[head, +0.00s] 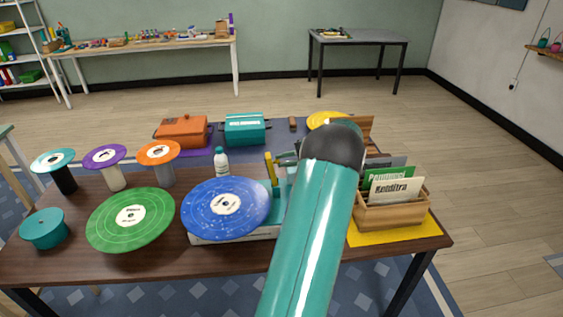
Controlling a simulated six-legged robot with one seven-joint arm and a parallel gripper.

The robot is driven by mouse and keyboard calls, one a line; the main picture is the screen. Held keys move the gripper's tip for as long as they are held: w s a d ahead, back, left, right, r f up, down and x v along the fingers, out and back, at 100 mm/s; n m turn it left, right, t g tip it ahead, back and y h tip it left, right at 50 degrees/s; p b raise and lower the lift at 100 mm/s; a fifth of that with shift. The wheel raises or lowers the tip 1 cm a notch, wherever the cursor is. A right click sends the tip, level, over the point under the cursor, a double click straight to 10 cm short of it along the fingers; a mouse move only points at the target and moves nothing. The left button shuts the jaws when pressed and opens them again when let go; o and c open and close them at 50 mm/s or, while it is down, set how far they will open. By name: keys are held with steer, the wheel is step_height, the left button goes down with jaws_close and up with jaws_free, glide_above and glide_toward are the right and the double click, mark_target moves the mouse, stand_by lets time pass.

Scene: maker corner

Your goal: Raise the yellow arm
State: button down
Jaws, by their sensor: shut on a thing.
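The yellow arm (270,167) shows as a short upright yellow piece just right of the blue disc (226,207), at the back of a player with a pale base (212,239). My gripper (284,160) is at its upper part, shut on it, only a small grey part showing. My own teal arm link and its dark joint hide the rest of the gripper and the player's right side. The lower end of the yellow arm is hard to make out.
A green disc (131,218) and several spools stand left on the brown table (157,265). A white bottle (221,162) stands behind the blue disc. Orange (182,131) and teal (246,129) boxes are farther back. A wooden card box (391,214) is at the right.

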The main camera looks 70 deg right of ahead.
steer(key=shift+s+d+f+m+t+y, duration=0.15)
steer(key=shift+s+d+f+m+t, duration=0.25)
steer(key=shift+t, duration=0.3)
steer(key=shift+s+d+f+m+t+y, duration=0.1)
steer(key=shift+s+f+t, duration=0.15)
steer(key=shift+s+t, duration=0.35)
steer(key=shift+s+d+f+m+t+y, duration=0.2)
steer(key=shift+s+f+t, duration=0.1)
steer(key=shift+t, duration=0.5)
steer(key=c, duration=1.5)
jaws_free()
steer(key=shift+f, duration=0.1)
steer(key=shift+o, duration=0.8)
steer(key=shift+s, duration=0.1)
